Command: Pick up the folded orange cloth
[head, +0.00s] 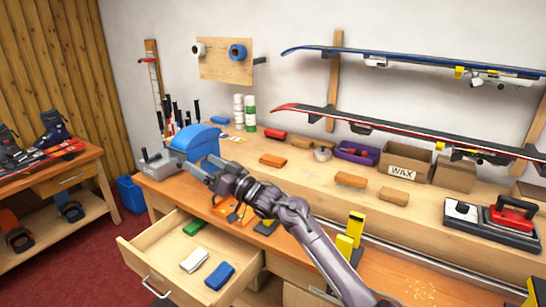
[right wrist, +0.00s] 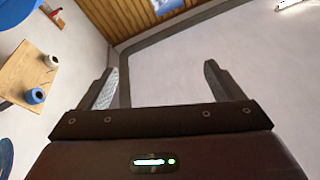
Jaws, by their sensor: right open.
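A flat orange piece (head: 229,209), which looks like the folded orange cloth, lies on the bench top just behind the open drawer. My right forearm and wrist partly cover it, so its full outline is hidden. My right gripper (head: 198,170) is above the bench at the left, beside the blue bin, pointing left and away from the orange piece. In the right wrist view my right gripper (right wrist: 160,82) has its fingers wide apart with nothing between them, facing the wall. My left gripper is not in view.
The open drawer (head: 159,246) holds green (head: 195,227), white (head: 194,260) and blue (head: 219,275) folded pieces. Orange blocks (head: 272,160), a wax box (head: 404,163) and yellow clamps (head: 351,232) are farther right.

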